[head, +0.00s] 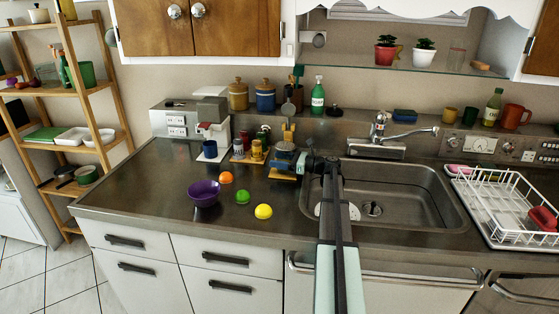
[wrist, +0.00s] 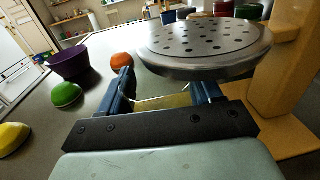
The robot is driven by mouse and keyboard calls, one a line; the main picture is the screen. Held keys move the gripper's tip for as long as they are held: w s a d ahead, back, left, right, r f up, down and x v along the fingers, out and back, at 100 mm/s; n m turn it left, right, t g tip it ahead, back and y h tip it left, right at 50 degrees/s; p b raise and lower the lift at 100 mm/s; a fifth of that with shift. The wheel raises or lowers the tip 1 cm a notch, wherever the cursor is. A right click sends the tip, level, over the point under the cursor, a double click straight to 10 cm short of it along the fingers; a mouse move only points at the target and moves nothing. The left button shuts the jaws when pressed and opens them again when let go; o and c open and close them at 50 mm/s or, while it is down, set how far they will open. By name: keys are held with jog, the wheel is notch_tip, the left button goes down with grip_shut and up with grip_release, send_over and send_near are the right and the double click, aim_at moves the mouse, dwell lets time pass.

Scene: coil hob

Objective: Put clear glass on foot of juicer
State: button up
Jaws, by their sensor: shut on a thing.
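The juicer (head: 284,150) stands on the counter left of the sink, with yellow handles on top and a yellow foot (head: 281,177) below. In the wrist view its perforated metal disc (wrist: 205,40) and yellow column (wrist: 275,80) are close, with part of the foot (wrist: 292,145) at lower right. My gripper (head: 306,163) reaches in at the juicer's right side. In the wrist view my gripper (wrist: 165,88) is shut on the clear glass (wrist: 160,101), below the disc. A yellow patch shows through the glass. Whether its base touches the foot is hidden.
A purple bowl (head: 203,193), orange fruit (head: 226,178), green fruit (head: 243,197) and yellow fruit (head: 263,211) lie on the counter left of the arm. Several jars and mugs stand left of the juicer. The sink (head: 425,205) is to the right.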

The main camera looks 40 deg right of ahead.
jog(key=shift+f, duration=0.2)
jog(key=o, duration=1.2)
jog(key=v, duration=1.3)
jog(key=shift+s+d, duration=0.25)
jog(key=shift+s, duration=0.05)
jog(key=shift+r, duration=0.1)
